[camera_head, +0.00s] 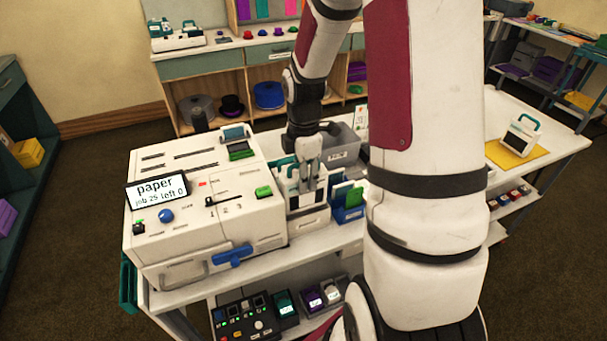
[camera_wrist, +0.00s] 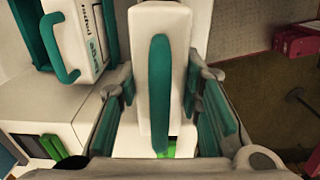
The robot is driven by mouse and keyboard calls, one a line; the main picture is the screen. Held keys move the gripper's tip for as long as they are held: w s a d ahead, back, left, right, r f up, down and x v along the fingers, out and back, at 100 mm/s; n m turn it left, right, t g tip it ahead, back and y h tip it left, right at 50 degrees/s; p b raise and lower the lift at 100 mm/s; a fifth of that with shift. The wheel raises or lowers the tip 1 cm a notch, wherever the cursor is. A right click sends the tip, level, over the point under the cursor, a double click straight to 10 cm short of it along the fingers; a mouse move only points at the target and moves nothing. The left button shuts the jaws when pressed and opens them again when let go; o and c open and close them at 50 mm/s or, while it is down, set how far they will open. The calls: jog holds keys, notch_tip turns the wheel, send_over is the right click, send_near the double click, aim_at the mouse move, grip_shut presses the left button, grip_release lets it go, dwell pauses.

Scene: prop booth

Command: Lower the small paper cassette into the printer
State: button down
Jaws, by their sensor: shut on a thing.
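The white printer (camera_head: 205,215) stands at the left on the table, its tilted screen (camera_head: 157,190) reading "paper" and "job 25 left 0". How deep the held cassette sits is hidden.
A blue holder (camera_head: 348,212) with green and blue cards stands close right of the bay, with a grey bin (camera_head: 342,150) behind. A white teal-handled unit (camera_head: 521,137) stands on a yellow mat (camera_head: 515,156) at the right. My arm hides the table's middle.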

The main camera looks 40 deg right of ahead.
aim_at(304, 197)
jog(key=shift+f+b, duration=0.8)
jog(key=shift+f, duration=2.6)
jog(key=shift+f, duration=0.25)
jog(key=c, duration=1.1)
grip_release()
jog(key=shift+o, duration=0.2)
notch_tip(304, 197, up, 11)
jog(key=shift+r, duration=0.5)
